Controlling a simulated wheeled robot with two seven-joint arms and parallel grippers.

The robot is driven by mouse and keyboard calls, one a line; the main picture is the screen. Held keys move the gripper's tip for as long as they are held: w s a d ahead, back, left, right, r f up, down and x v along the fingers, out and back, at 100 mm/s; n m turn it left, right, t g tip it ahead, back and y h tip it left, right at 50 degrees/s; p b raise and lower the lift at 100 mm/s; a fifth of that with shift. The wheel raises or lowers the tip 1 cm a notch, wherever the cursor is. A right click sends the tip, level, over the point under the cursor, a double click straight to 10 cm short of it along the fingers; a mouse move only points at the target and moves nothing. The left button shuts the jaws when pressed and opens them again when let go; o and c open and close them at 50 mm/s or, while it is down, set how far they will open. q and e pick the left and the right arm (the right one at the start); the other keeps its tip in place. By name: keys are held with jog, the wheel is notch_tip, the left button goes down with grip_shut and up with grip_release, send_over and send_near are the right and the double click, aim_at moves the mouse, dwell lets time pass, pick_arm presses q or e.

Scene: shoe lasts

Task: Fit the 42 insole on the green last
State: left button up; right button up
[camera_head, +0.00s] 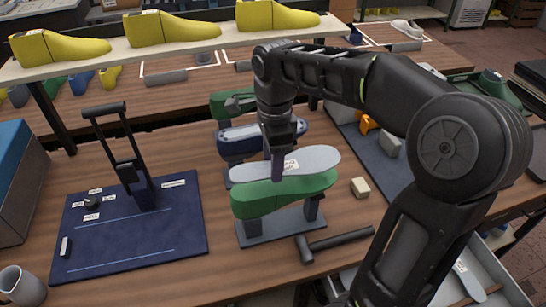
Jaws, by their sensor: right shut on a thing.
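A pale grey insole (312,159) with a small white label is in my right gripper (280,165), which is shut on it. The number on the label is too small to read. The insole lies lengthwise just above the green last (265,199), which is sole up on a grey stand (272,228). The insole covers the last's upper face, and I cannot tell whether they touch. My left gripper is not in view.
A blue last (242,140) stands just behind, with another green last (226,104) beyond it. A hammer (335,242) lies in front of the stand. A dark blue mat (140,243) is at left. A beige block (360,187) is at right. Yellow lasts (170,28) line a shelf above.

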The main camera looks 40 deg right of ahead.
aim_at(272, 187)
jog(key=shift+f, duration=0.1)
jog(key=shift+a+f+b, duration=0.1)
jog(key=shift+f+b, duration=1.75)
jog(key=shift+f, duration=0.55)
jog(key=o, duration=1.4)
jog(key=shift+r, duration=0.1)
